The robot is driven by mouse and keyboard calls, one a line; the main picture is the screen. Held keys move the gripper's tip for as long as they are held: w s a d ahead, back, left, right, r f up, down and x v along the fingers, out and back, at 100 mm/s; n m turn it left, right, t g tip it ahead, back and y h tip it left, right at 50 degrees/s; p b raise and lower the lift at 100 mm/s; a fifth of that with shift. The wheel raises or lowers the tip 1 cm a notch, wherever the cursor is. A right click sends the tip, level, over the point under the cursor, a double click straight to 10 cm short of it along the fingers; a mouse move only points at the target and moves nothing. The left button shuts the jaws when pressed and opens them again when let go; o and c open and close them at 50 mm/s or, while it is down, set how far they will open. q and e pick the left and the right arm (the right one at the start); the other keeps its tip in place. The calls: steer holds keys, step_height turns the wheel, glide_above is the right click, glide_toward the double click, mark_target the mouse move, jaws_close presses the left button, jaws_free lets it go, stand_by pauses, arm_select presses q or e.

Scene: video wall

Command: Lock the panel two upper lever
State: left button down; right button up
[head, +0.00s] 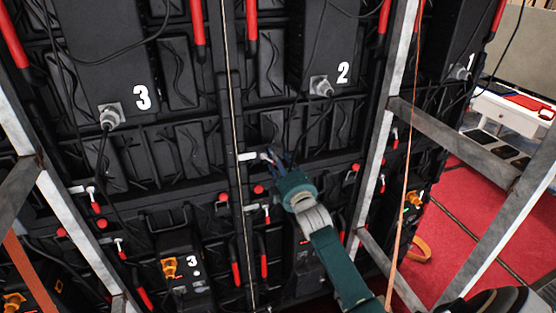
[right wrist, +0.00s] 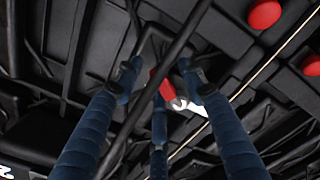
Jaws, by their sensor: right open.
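Panel two carries a white number 2 (head: 342,72) and is a black ribbed panel in the head view. Its upper lever shows as a pale metal piece (head: 248,156) at the panel's left edge; the rest is hidden behind my gripper. My right gripper (head: 272,158) reaches up to it from the lower right. In the right wrist view, the lever's red handle (right wrist: 160,84) and its metal pivot (right wrist: 178,103) lie between the spread dark blue fingers of my right gripper (right wrist: 160,82). I cannot tell whether a finger touches it. My left gripper is not in view.
Red knobs (right wrist: 264,13) sit nearby. Metal frame posts (head: 383,120) stand on both sides of my right arm. A lower lever (head: 266,210) is below the gripper.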

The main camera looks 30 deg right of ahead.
mark_target(263, 163)
steer(key=shift+c, duration=0.2)
steer(key=c, duration=0.8)
jaws_close()
steer(key=shift+f, duration=0.15)
steer(key=m, duration=0.1)
steer(key=f+m, duration=0.1)
steer(key=m, duration=0.1)
steer(key=shift+w+a, duration=0.15)
steer(key=shift+a, duration=0.2)
steer(key=a+m, duration=0.1)
steer(key=m, duration=0.1)
steer(key=a+f+m, duration=0.1)
steer(key=m, duration=0.5)
steer(key=shift+w+a+f, duration=0.15)
steer(key=shift+w+a, duration=0.15)
steer(key=shift+a, duration=0.1)
steer(key=shift+m, duration=0.4)
steer(key=o, duration=0.8)
jaws_free()
